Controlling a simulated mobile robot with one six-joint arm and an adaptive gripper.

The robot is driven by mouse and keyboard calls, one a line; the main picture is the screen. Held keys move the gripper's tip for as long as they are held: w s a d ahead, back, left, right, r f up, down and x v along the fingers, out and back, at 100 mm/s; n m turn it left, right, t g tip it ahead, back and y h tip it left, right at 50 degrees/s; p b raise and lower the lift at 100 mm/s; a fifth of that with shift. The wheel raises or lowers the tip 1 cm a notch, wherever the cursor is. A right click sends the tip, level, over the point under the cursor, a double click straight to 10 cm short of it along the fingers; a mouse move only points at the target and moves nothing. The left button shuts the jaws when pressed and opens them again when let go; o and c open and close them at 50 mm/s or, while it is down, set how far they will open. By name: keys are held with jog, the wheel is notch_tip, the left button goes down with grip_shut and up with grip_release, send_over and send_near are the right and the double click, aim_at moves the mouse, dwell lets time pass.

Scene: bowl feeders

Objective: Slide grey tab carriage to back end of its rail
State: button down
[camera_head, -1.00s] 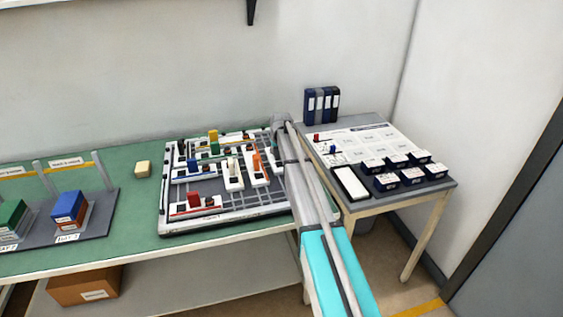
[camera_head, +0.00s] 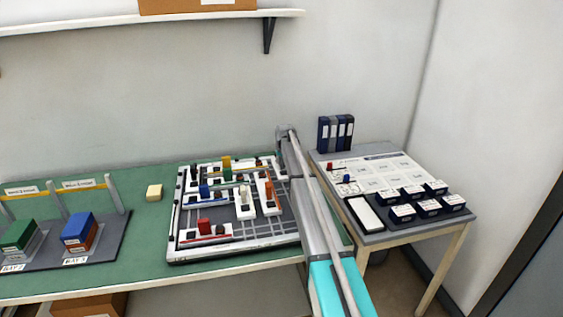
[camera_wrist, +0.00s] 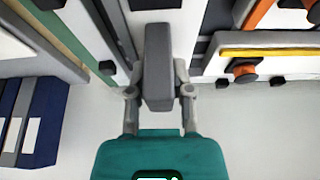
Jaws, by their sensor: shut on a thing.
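In the wrist view the grey tab (camera_wrist: 158,55) is a tall grey block, upright toward the camera. My gripper (camera_wrist: 159,90) is shut on it, with one finger at each side. Its white carriage base (camera_wrist: 178,20) shows partly beside the tab; the rail under it is mostly hidden. The tab is near the board edge on the wall side. In the head view my arm covers the tab and the fingers; the arm's end (camera_head: 287,134) is at the back right corner of the sliding board (camera_head: 215,252).
On the board, a yellow tab (camera_head: 226,161), an orange tab (camera_head: 269,188), a blue tab (camera_head: 204,190) and a red tab (camera_head: 205,226) stand left of my arm. Dark binders (camera_head: 335,133) stand on the side table (camera_head: 440,228) at right. The wall is close behind.

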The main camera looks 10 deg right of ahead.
jog(key=c, duration=0.5)
grip_release()
jog(key=shift+w, duration=0.3)
jog(key=shift+s, duration=0.2)
